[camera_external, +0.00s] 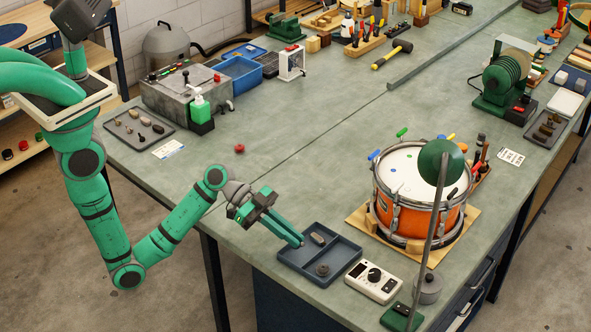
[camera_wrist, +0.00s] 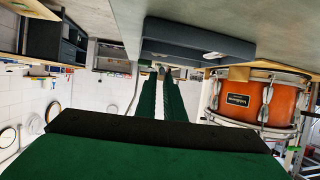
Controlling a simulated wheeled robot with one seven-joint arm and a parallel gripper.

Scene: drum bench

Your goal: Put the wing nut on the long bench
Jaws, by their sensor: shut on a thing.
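My gripper (camera_external: 299,241) reaches down at the left edge of the dark blue divided tray (camera_external: 342,256), near the front of the long bench (camera_external: 320,130). In the wrist view my gripper's fingers (camera_wrist: 161,74) are close together, with a small greyish thing (camera_wrist: 161,70) at their tips. It is too small to make out its shape; I take it for the wing nut. In the external view the fingers hide it. The tray also shows in the wrist view (camera_wrist: 195,42).
The tray holds a dark oblong piece (camera_external: 318,238) and a round dark piece (camera_external: 322,270). Right of it stand a white meter box (camera_external: 372,281) and an orange drum (camera_external: 405,218). A red knob-like piece (camera_external: 239,149) lies on the bench. The bench middle is largely clear.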

